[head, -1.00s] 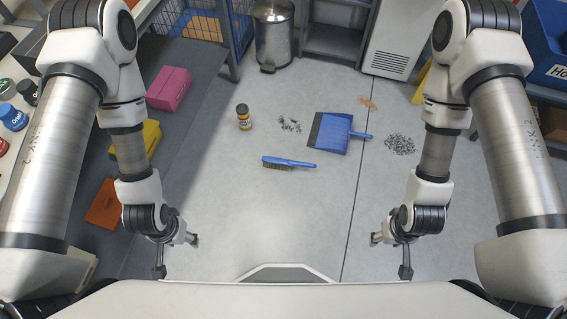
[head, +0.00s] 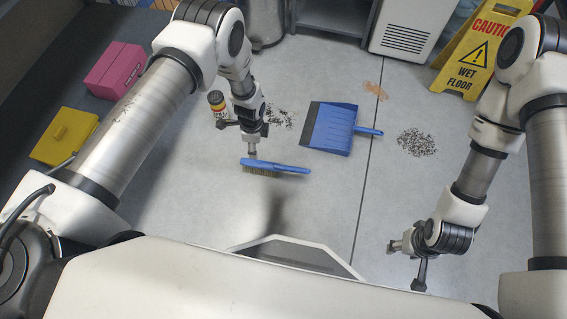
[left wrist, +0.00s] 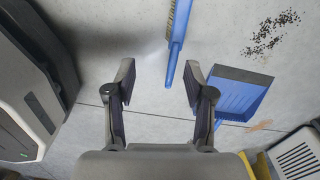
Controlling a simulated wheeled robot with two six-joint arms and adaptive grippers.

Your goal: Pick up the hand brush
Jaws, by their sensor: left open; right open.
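The hand brush (head: 287,168) has a blue handle and pale bristles and lies on the grey floor in the middle of the head view. My left gripper (head: 240,139) is above the floor by the brush's bristle end in that view. In the left wrist view the left gripper (left wrist: 160,85) is open and empty. The brush's blue handle (left wrist: 176,50) points down into the space between its fingertips, with the bristles toward the top edge. My right gripper (head: 406,266) is open and empty at the lower right, well away from the brush.
A blue dustpan (head: 333,128) lies right of the brush. Dark debris (head: 416,142) is scattered farther right, with more behind the brush. A small jar (head: 217,102) stands beside my left arm. A yellow wet-floor sign (head: 478,50) stands at the back right. The floor in front of the brush is clear.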

